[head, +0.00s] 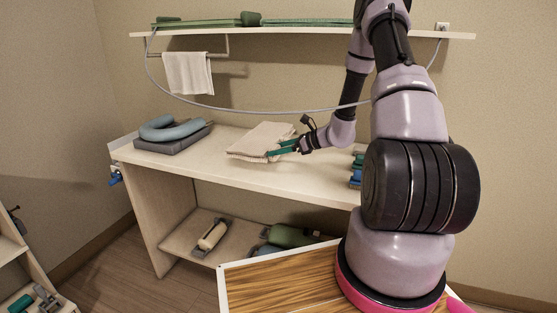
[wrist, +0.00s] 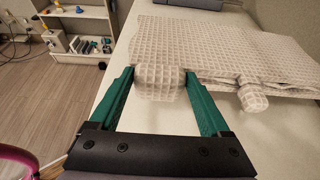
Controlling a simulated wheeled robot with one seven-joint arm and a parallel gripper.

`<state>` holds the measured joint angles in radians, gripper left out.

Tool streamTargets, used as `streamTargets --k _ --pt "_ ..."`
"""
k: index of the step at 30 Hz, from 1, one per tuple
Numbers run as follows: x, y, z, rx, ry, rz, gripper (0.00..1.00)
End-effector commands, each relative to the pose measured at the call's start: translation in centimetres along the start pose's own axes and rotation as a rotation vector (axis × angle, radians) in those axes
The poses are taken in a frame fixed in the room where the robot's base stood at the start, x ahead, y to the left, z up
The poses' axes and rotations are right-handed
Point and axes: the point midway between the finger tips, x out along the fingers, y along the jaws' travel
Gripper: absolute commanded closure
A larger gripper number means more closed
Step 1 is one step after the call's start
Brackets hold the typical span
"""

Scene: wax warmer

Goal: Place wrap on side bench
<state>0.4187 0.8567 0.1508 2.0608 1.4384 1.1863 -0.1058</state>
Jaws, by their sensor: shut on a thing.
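The wrap, a folded cream waffle-textured cloth (head: 260,140), lies on the pale bench (head: 210,165) near its middle. My gripper (head: 283,147) reaches it from the right in the head view. In the wrist view the green fingers of my gripper (wrist: 158,80) are shut on a rolled, bulging end of the wrap (wrist: 175,42). A second rounded end hangs beside it to the right. The wrap is at the bench surface; I cannot tell whether it is fully resting on it.
A grey pad with a blue-grey curved cushion (head: 172,130) sits on the bench's left end. Small blue and green items (head: 356,170) stand at the right, partly behind my arm. A shelf (head: 300,33) with a towel (head: 188,73) and a hanging hose is above. Bare bench lies in front of the wrap.

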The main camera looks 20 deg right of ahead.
Motion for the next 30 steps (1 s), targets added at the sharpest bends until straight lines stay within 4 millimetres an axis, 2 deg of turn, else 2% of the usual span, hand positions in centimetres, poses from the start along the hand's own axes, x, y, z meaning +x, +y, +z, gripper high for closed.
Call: streamTargets --k 5,12,21,22,23,30 --pt "0.6 -0.1 -1.2 0.000 -0.001 -0.001 0.98" --pt "1.8 -0.1 -4.1 0.000 -0.002 -0.002 0.98" --pt "1.8 -0.1 -4.3 -0.001 -0.002 -0.002 0.98" --pt "1.8 -0.1 -4.4 -0.001 -0.001 -0.002 0.12" --pt "1.8 -0.1 -4.3 -0.001 -0.001 -0.002 0.00" --pt "1.8 -0.1 -4.3 -0.001 -0.001 -0.002 0.00"
